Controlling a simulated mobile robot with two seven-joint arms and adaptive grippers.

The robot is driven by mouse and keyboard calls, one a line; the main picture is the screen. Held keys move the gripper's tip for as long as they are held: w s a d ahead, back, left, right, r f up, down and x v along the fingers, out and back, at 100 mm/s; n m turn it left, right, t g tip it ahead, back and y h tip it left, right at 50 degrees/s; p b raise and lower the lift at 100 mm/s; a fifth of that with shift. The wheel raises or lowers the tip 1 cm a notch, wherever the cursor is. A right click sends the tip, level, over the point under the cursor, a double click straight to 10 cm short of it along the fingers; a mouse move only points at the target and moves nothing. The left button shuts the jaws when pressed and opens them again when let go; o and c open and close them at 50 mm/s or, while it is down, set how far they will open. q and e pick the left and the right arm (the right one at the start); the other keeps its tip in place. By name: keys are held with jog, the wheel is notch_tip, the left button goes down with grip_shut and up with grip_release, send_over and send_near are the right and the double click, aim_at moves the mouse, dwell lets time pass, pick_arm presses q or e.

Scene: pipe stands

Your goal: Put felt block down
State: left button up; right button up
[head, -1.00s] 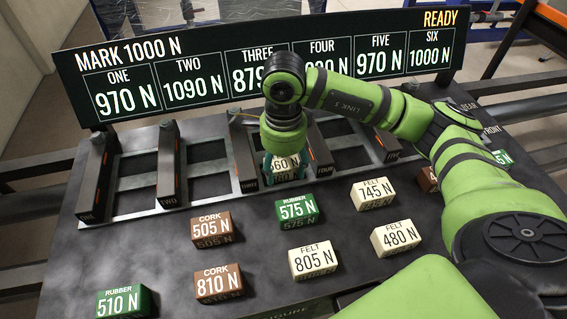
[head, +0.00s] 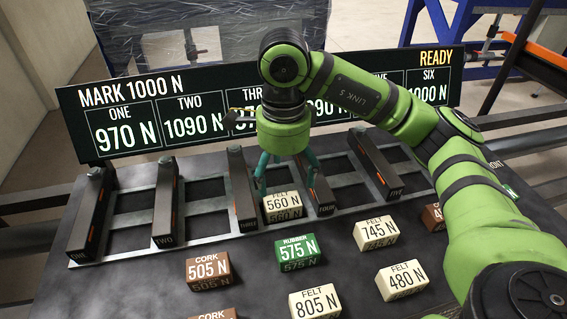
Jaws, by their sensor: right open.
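The cream felt block marked 560 N (head: 283,207) sits at the near end of the slot between the stands labelled THREE and FOUR. My right gripper (head: 286,180) is above it with its teal fingers spread. The fingers look clear of the block, which stands on its own. Other felt blocks are on the dark table: 745 N (head: 376,233), 480 N (head: 402,280) and 805 N (head: 314,302). My left gripper is not in view.
A green rubber block 575 N (head: 297,252) and a brown cork block 505 N (head: 208,272) lie in front of the slots. The display board (head: 130,118) stands behind, reading MARK 1000 N and READY, partly hidden by my right arm. Dark upright stands (head: 168,205) divide the slots.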

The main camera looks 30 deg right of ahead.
jog(key=shift+r, duration=1.65)
jog(key=shift+s, duration=0.1)
